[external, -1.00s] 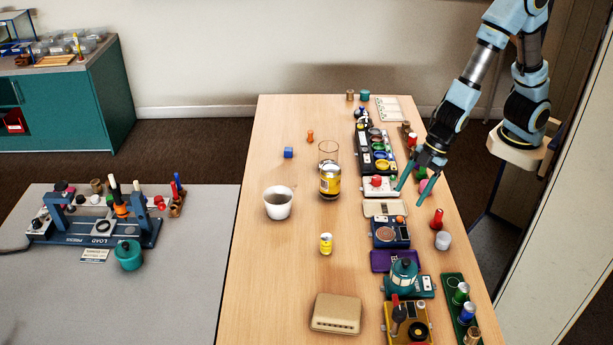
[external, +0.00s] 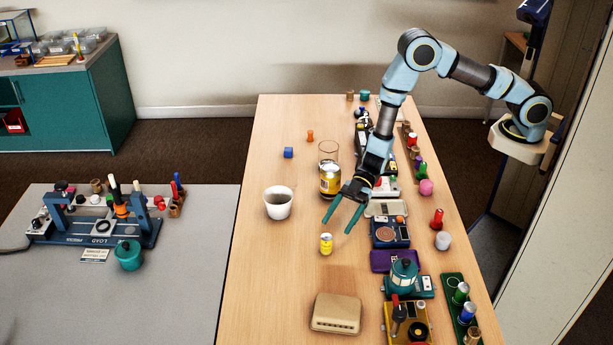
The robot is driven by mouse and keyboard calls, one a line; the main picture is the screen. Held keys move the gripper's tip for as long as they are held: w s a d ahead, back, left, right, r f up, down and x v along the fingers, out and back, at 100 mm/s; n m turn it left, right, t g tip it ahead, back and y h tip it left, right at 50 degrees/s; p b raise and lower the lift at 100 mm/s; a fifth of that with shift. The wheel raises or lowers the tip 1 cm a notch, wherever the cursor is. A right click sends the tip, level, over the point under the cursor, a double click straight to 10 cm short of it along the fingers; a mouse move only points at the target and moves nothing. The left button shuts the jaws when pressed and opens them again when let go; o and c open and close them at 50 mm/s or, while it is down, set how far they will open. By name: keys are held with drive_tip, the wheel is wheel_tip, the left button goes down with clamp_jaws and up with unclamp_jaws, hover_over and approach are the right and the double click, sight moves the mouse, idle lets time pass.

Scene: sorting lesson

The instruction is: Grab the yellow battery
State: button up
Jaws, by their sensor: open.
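The yellow battery (external: 326,244) is a small yellow cylinder with a pale top. It stands upright on the wooden table (external: 262,260), in the open space left of the row of devices. My gripper (external: 337,222) is open and empty, its two green fingers pointing down toward the battery. The fingertips appear just above and slightly right of the battery in the picture. I cannot tell the exact height between them. Nothing hides the battery.
A white cup (external: 278,204) and a yellow-labelled jar (external: 328,180) stand behind the battery. A beige box (external: 336,313) lies in front of it. The table left of the battery is clear.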

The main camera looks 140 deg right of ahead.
sight(330, 235)
drive_tip(key=p+x, duration=0.2)
drive_tip(key=x, duration=0.3)
drive_tip(key=shift+w, duration=0.4)
drive_tip(key=shift+w+a+f+p, duration=0.15)
drive_tip(key=shift+w+f+p, duration=0.15)
drive_tip(key=shift+w, duration=0.3)
drive_tip(key=shift+c, duration=0.3)
clamp_jaws()
